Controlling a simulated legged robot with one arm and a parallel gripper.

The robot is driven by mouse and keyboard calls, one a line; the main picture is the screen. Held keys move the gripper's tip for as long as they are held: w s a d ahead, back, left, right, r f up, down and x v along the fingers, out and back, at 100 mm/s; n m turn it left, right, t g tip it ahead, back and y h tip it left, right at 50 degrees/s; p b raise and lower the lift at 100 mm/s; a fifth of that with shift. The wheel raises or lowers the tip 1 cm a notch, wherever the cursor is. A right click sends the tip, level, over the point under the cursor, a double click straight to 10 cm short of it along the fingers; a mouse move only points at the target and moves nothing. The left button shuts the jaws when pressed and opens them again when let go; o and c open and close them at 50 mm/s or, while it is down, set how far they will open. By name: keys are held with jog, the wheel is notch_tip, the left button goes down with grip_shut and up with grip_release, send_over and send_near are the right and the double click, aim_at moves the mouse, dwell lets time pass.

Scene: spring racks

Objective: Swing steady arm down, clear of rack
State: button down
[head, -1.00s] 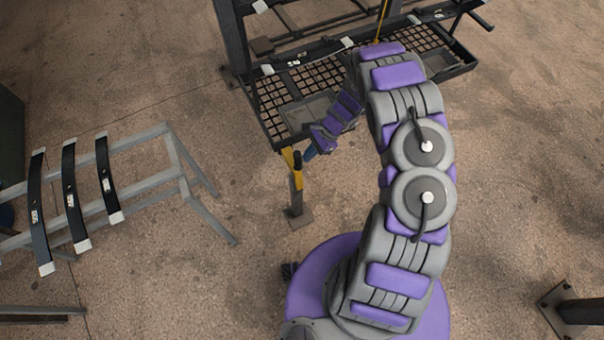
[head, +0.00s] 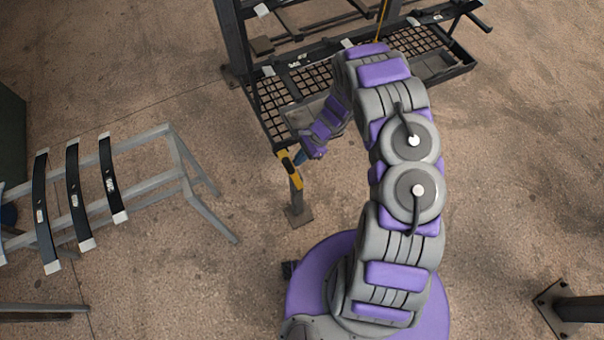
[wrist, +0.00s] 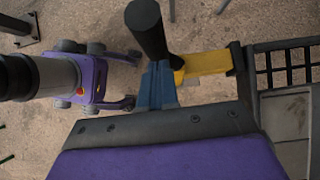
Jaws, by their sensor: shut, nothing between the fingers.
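The steady arm is a yellow bar (head: 290,170) at the near left corner of the rack (head: 262,112). In the head view it slants down to the right, over the top of a short grey post. In the wrist view the yellow bar (wrist: 208,62) runs from the dark rack corner to a black cylindrical handle (wrist: 148,28). My gripper (head: 301,158), with blue fingers (wrist: 157,88), is shut and empty. It is close beside the handle and the bar; I cannot tell whether it touches them. The handle's lower end is hidden around the fingers.
The short post (head: 297,208) stands on a floor plate. A grey stand (head: 190,195) with several black leaf springs (head: 76,195) is at the left. The rack's mesh shelf (head: 415,42) reaches to the right behind my arm. Floor between stand and post is clear.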

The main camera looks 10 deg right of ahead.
aim_at(287, 165)
jog(key=shift+s+a+p, duration=0.25)
jog(key=shift+a+p, duration=0.1)
jog(key=shift+a, duration=0.45)
jog(key=shift+s+a+p, duration=0.3)
jog(key=shift+a, duration=0.45)
jog(key=shift+s+a+p, duration=0.25)
jog(key=shift+a+p, duration=0.1)
jog(key=shift+a, duration=0.45)
jog(key=shift+s+a+b, duration=0.85)
jog(key=shift+s+a, duration=1.4)
jog(key=shift+a, duration=4.9)
jog(key=w+d+p, duration=0.1)
jog(key=d+p, duration=0.1)
jog(key=d, duration=0.3)
jog(key=shift+w+d, duration=0.4)
